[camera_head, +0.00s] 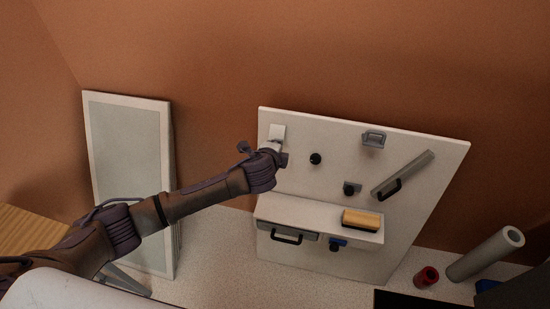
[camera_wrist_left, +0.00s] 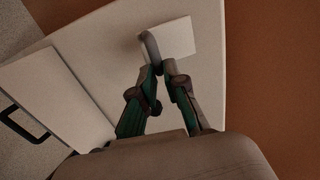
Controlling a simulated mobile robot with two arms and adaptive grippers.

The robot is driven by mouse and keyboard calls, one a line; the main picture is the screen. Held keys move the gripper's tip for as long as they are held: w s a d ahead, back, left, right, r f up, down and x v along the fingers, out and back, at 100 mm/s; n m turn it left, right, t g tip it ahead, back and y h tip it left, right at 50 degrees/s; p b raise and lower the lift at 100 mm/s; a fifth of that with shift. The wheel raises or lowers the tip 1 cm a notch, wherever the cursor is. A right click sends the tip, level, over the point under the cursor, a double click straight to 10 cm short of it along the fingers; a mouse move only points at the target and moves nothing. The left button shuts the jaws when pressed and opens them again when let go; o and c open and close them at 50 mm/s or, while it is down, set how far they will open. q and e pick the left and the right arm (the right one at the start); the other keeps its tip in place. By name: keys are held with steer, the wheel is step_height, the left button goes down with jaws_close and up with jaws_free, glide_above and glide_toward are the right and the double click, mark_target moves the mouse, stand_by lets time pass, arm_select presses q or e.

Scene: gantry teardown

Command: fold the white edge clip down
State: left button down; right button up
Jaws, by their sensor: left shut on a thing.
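The white edge clip (camera_head: 277,131) is at the upper left corner of the upright white board (camera_head: 330,138). In the left wrist view it shows as a pale plate (camera_wrist_left: 180,36) with a grey curved lever (camera_wrist_left: 149,44) standing out from it. My left gripper (camera_head: 270,151) is in front of the clip. In the left wrist view its fingertips (camera_wrist_left: 160,67) are closed together on the lever's end. The fingers hide part of the lever, so its exact angle is hard to tell. My right gripper is not in view.
The board also carries a black knob (camera_head: 315,158), a grey bracket (camera_head: 373,139), a grey bar with a black handle (camera_head: 402,174) and a ledge with a yellow-topped block (camera_head: 361,218). Pale panels (camera_head: 128,103) lean at left. A grey tube (camera_head: 486,254) and red cylinder (camera_head: 426,277) stand at right.

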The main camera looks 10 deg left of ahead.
arm_select(q)
steer(key=f+b, duration=0.1)
steer(key=f+t+b, duration=0.1)
steer(key=f, duration=0.1)
steer(key=shift+w+d, duration=0.1)
steer(key=shift+w, duration=0.1)
steer(key=c, duration=1.2)
jaws_free()
steer(key=shift+r, duration=0.25)
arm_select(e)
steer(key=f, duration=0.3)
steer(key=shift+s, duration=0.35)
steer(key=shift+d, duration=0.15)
arm_select(q)
steer(key=v, duration=1.2)
steer(key=shift+f, duration=0.1)
